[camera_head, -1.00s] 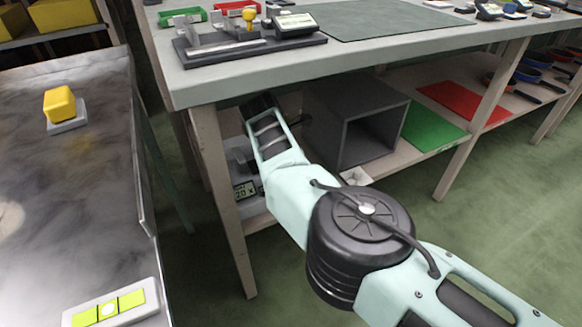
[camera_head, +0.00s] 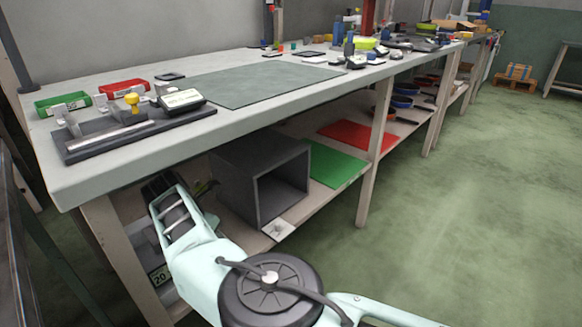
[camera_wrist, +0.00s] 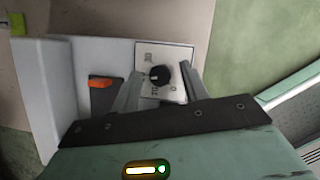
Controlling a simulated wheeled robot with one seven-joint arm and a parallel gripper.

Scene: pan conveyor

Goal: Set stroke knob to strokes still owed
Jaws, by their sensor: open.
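In the wrist view a round black knob (camera_wrist: 159,76) sits on a white dial plate (camera_wrist: 178,54) with small printed marks; I cannot read its setting surely. The plate is on a pale grey box (camera_wrist: 60,80), which also carries an orange rocker switch (camera_wrist: 102,82). My gripper (camera_wrist: 161,72) is open, one finger on each side of the knob; contact cannot be told. In the head view my arm reaches below the bench top, and my gripper's fingers are not clear there. A small sign or display reading 20 (camera_head: 160,275) shows beside my arm.
A dark fixture (camera_head: 140,134) sits on the bench top. The floor to the right is free.

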